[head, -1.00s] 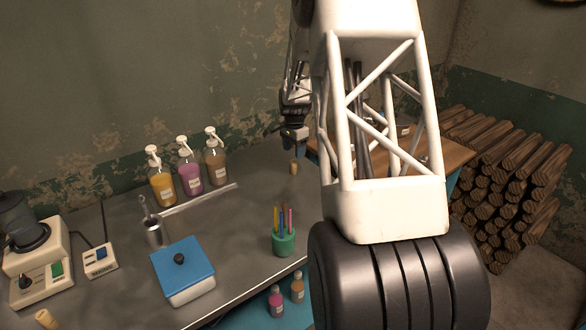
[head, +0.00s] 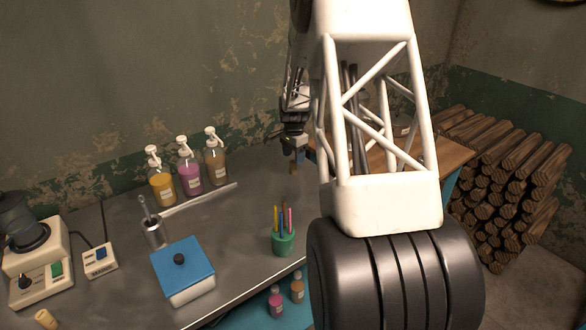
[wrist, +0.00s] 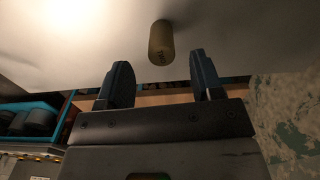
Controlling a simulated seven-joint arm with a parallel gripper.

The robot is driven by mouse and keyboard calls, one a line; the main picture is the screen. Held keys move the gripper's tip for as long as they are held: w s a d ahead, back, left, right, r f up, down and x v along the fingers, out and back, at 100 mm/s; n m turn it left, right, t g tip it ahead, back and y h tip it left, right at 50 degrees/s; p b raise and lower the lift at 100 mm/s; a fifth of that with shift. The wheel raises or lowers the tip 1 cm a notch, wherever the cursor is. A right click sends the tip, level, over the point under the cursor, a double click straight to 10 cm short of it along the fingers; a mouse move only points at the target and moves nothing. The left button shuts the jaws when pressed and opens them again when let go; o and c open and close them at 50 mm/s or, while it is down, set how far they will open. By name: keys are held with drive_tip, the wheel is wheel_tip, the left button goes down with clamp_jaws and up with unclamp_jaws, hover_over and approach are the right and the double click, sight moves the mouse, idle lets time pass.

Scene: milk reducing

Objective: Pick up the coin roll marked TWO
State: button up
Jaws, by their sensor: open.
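A small tan coin roll (wrist: 162,40) stands out in the wrist view, just beyond my fingertips and between their lines. In the head view the same roll (head: 292,168) shows small at the far right part of the grey table, partly covered by a finger. My gripper (wrist: 160,75) is open, with nothing between its fingers. In the head view my gripper (head: 296,153) points down beside the roll. Another tan roll-like piece (head: 45,319) lies at the bottom left; no marking on it can be read.
Several pump bottles (head: 189,172) stand at the back of the table. A green pen cup (head: 283,241) stands near the front edge, and a blue-lidded box (head: 183,270) is left of it. A wooden surface (head: 445,155) lies to the right. Table around the far roll looks clear.

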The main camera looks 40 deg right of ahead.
sight(293, 161)
drive_tip(key=shift+w+a+f, duration=0.1)
drive_tip(key=shift+f, duration=2.5)
drive_tip(key=c, duration=1)
drive_tip(key=shift+r, duration=0.15)
drive_tip(key=shift+r, duration=1.55)
drive_tip(key=shift+s+a+r, duration=0.1)
drive_tip(key=shift+s+a, duration=0.05)
drive_tip(key=shift+s, duration=0.15)
drive_tip(key=s+a, duration=0.2)
drive_tip(key=s, duration=0.2)
drive_tip(key=s+a+r, duration=0.1)
drive_tip(key=s+a, duration=0.2)
drive_tip(key=s, duration=0.2)
drive_tip(key=s+a, duration=0.2)
drive_tip(key=s, duration=0.2)
drive_tip(key=shift+s+a+r, duration=0.15)
drive_tip(key=shift+s+r, duration=0.05)
